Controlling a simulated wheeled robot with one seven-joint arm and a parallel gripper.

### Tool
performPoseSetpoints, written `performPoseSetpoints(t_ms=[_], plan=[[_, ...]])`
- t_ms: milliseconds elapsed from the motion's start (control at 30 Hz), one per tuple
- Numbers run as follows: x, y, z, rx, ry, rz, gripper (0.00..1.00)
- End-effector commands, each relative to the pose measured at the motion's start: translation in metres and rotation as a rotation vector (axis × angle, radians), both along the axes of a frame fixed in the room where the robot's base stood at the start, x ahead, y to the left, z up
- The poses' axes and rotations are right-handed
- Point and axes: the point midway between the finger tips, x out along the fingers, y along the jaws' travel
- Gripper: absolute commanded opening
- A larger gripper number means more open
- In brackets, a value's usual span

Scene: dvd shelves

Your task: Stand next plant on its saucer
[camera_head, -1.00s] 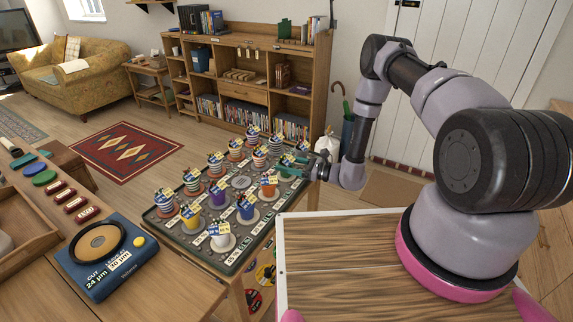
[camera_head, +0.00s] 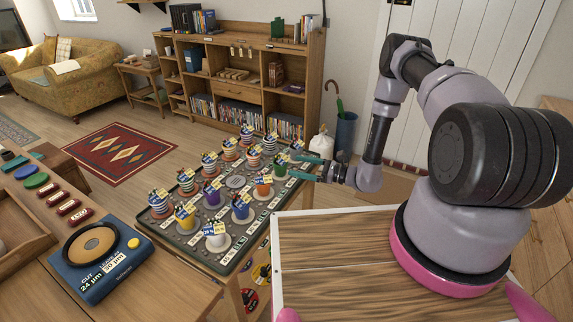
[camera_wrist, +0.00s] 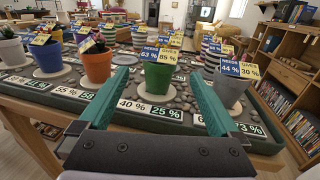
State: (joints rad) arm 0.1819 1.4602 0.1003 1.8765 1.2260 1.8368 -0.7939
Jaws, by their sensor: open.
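My gripper (camera_head: 299,167) is open at the right edge of the plant tray (camera_head: 222,268) in the head view. In the wrist view its two teal fingers (camera_wrist: 158,95) point forward, one on each side of a green pot (camera_wrist: 157,78) with blue and yellow labels. The pot is upright just beyond the fingertips; I cannot tell whether they touch it. A grey pot (camera_wrist: 229,88) is just right of the right finger. An orange pot (camera_wrist: 97,66) stands on a pale saucer to the left. A bare grey saucer (camera_head: 235,182) lies mid-tray.
Several other labelled pots, such as the yellow pot (camera_head: 186,219) and white pot (camera_head: 215,239), stand close together on the tray. A bookshelf (camera_head: 318,75) stands behind. Percentage cards line the tray's near edge.

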Motion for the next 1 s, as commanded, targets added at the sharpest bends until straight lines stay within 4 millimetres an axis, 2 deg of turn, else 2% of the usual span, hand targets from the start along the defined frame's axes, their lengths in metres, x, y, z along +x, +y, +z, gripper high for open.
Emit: performPoseSetpoints(t_ms=[100,233,533,633,767,867,1000], plan=[[-0.008,-0.022,0.0,0.0,0.001,-0.004,0.98],[-0.015,-0.036,0.0,0.0,0.001,-0.002,0.98],[-0.018,-0.044,0.0,0.0,-0.001,0.002,0.98],[-0.016,-0.043,0.011,-0.009,-0.017,0.024,0.98],[-0.009,-0.04,0.054,-0.051,-0.079,0.119,0.98],[-0.007,-0.037,0.102,-0.111,-0.147,0.229,0.98],[-0.015,-0.034,0.168,-0.221,-0.245,0.385,0.98]])
